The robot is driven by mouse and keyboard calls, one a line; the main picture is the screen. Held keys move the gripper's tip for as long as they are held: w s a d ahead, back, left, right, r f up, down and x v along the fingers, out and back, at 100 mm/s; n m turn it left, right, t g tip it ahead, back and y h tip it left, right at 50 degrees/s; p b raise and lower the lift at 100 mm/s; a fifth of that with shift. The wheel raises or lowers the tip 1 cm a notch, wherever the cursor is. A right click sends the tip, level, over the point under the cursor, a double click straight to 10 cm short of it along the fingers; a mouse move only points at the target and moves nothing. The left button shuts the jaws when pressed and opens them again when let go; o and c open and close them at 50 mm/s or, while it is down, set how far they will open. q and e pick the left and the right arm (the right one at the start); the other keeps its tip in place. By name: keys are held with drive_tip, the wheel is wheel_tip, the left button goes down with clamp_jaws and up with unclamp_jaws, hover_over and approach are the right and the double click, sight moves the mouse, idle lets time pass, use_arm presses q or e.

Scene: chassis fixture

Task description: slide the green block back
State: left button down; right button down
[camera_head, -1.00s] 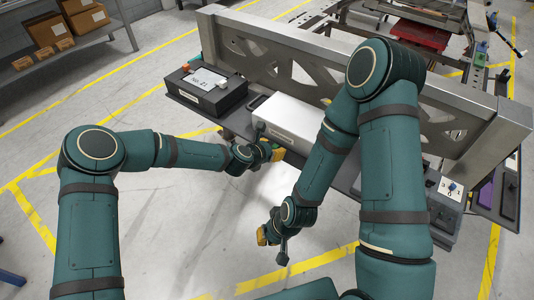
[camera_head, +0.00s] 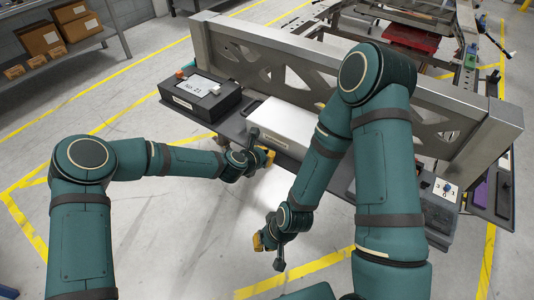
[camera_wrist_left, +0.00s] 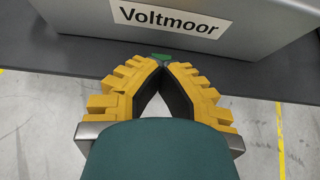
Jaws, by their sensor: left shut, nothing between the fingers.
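The green block (camera_wrist_left: 161,57) shows in the left wrist view as a small green patch just beyond my left fingertips, at the front edge of the dark shelf, below the box labelled Voltmoor. My fingers hide most of it, and I cannot tell whether they touch it. My left gripper (camera_wrist_left: 160,68) has its yellow fingers together at the tips, with nothing between them. In the head view my left gripper (camera_head: 265,157) is in front of the pale box. My right gripper (camera_head: 268,244) hangs lower, over the floor; its jaws are too small to read.
The pale box (camera_head: 281,122) stands on the dark shelf; its Voltmoor label (camera_wrist_left: 170,17) shows in the wrist view. A black case (camera_head: 200,96) stands to its left. A large metal frame (camera_head: 300,65) rises behind. Open floor lies in front.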

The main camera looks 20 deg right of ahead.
use_arm(q)
drive_tip(key=shift+s+a, duration=0.75)
drive_tip(key=shift+a, duration=0.25)
idle(0.5)
drive_tip(key=c, duration=1.2)
unclamp_jaws()
drive_tip(key=shift+c, duration=0.2)
drive_tip(key=shift+r, duration=0.1)
drive_tip(key=shift+d+r+p+v, duration=0.15)
drive_tip(key=shift+p+v, duration=0.2)
drive_tip(key=shift+v, duration=0.55)
drive_tip(key=shift+d+r+p+v, duration=0.15)
drive_tip(key=shift+p+v, duration=0.2)
drive_tip(key=shift+v, duration=0.6)
drive_tip(key=shift+r+p+v, duration=0.15)
drive_tip(key=shift+p+v, duration=0.2)
drive_tip(key=shift+v, duration=0.55)
drive_tip(key=shift+w, duration=0.15)
